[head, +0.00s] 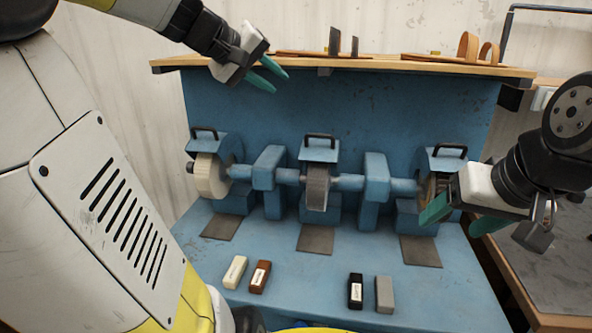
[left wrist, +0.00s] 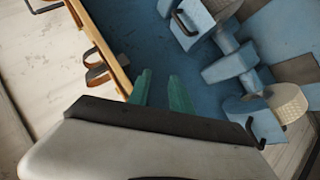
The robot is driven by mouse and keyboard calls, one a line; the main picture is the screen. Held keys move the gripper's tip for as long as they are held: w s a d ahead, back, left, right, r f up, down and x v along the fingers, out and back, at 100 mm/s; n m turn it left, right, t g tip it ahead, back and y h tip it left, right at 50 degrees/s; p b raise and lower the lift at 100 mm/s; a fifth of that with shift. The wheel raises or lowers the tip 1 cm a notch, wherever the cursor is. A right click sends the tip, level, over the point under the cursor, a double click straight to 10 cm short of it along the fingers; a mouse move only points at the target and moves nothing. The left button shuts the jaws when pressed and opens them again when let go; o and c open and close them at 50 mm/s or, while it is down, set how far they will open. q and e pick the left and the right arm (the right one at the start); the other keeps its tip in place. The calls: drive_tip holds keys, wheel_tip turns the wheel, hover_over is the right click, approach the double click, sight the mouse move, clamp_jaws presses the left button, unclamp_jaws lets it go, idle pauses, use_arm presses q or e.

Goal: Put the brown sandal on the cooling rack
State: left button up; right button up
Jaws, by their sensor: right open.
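Two sandals lie on the wooden shelf in the head view. The left one (head: 334,41) has a brown sole and dark upright straps; the right one (head: 469,46) has tan-brown looped straps. I cannot tell for certain which is the task's brown sandal. A brown sandal with dark-looking straps also shows in the left wrist view (left wrist: 97,72). My left gripper (head: 281,81) is open and empty, just in front of the shelf's left part, apart from the sandals. My right gripper (head: 456,222) is open and empty before the right grinding wheel. I cannot make out a cooling rack.
The wooden shelf (head: 400,66) tops a blue bench machine with several wheels (head: 317,186). Four-sided bars in cream (head: 235,272), brown (head: 259,277), black (head: 356,291) and grey (head: 384,295) lie on its blue top. A workbench (head: 560,270) with a dark frame above (head: 509,30) stands right.

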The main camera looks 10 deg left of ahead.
use_arm(q)
drive_tip(key=s+d+f+m+g+y, duration=0.1)
drive_tip(key=s+d+f+m+g, duration=0.1)
drive_tip(key=s+f, duration=0.6)
drive_tip(key=s+d+f+m+g+y, duration=0.1)
drive_tip(key=s+d+f+m, duration=0.3)
drive_tip(key=s+f, duration=0.5)
drive_tip(key=shift+s+d+f+m+g+y, duration=0.15)
drive_tip(key=shift+s+d+m+g+y, duration=0.25)
drive_tip(key=shift+s+d+g, duration=0.35)
